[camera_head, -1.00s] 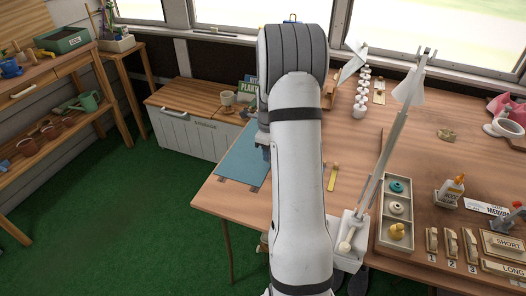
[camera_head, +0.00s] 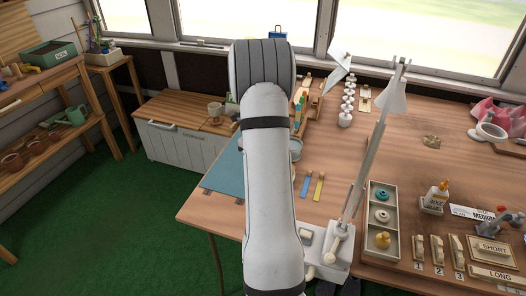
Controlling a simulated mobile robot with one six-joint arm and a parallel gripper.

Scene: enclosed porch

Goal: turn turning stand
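I cannot pick out a turning stand for sure. A pale grey-blue round thing (camera_head: 296,149) stands on the wooden table (camera_head: 400,150), just right of my arm and partly hidden by it. A wooden holder with coloured upright items (camera_head: 300,107) is just behind it, also partly covered. My arm fills the middle of the view and reaches over the table. My gripper is hidden behind the arm, so its fingers and anything in them do not show.
A blue mat (camera_head: 222,170) lies at the table's left edge. Blue and yellow strips (camera_head: 318,187) lie right of my arm. A white desk lamp (camera_head: 372,150), a compartment tray (camera_head: 381,263) and a glue bottle (camera_head: 437,196) stand farther right. The table's middle right is fairly clear.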

